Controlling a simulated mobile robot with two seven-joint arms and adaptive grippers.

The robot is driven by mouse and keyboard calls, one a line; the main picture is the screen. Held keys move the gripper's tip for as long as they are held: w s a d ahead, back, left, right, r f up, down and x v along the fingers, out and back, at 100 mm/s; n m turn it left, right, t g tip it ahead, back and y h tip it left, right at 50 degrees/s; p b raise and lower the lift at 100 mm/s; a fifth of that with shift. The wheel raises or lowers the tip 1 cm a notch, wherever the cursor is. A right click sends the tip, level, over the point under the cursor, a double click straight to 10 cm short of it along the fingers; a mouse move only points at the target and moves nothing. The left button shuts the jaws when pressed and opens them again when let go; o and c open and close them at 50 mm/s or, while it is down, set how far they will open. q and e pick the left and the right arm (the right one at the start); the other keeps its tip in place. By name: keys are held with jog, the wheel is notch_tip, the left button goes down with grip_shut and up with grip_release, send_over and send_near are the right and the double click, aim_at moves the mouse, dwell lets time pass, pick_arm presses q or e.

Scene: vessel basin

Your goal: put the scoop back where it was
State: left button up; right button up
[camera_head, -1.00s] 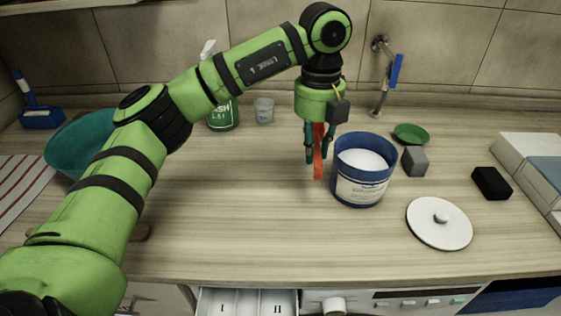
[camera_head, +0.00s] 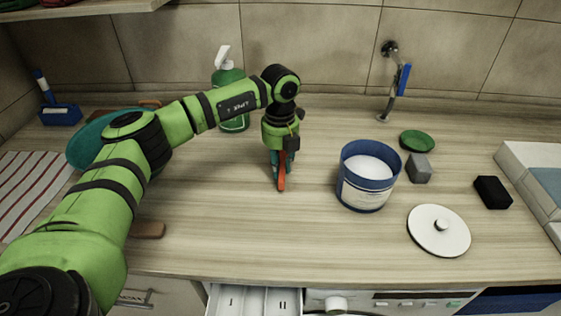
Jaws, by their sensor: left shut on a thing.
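My left gripper (camera_head: 280,172) points down over the middle of the counter, left of the blue tub. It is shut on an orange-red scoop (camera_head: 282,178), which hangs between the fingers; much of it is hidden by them. I cannot tell whether its lower end touches the counter. The blue tub (camera_head: 355,194) stands open with white powder inside. Its white round lid (camera_head: 439,231) with a knob lies on the counter to the right. My right gripper is not in view.
A green bottle (camera_head: 232,98) stands behind my arm. A grey block (camera_head: 419,169), green dish (camera_head: 417,141) and black block (camera_head: 493,192) lie right of the tub. A teal basin (camera_head: 88,144) is partly hidden at left. An open drawer (camera_head: 254,300) is below. The counter's front middle is clear.

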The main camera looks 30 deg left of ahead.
aim_at(281, 164)
pick_arm(q)
jog(key=shift+f, duration=0.25)
jog(key=shift+f, duration=0.2)
jog(key=o, duration=0.9)
jog(key=shift+c, duration=0.2)
jog(key=shift+r, duration=0.15)
notch_tip(281, 164, up, 12)
jog(key=b, duration=0.3)
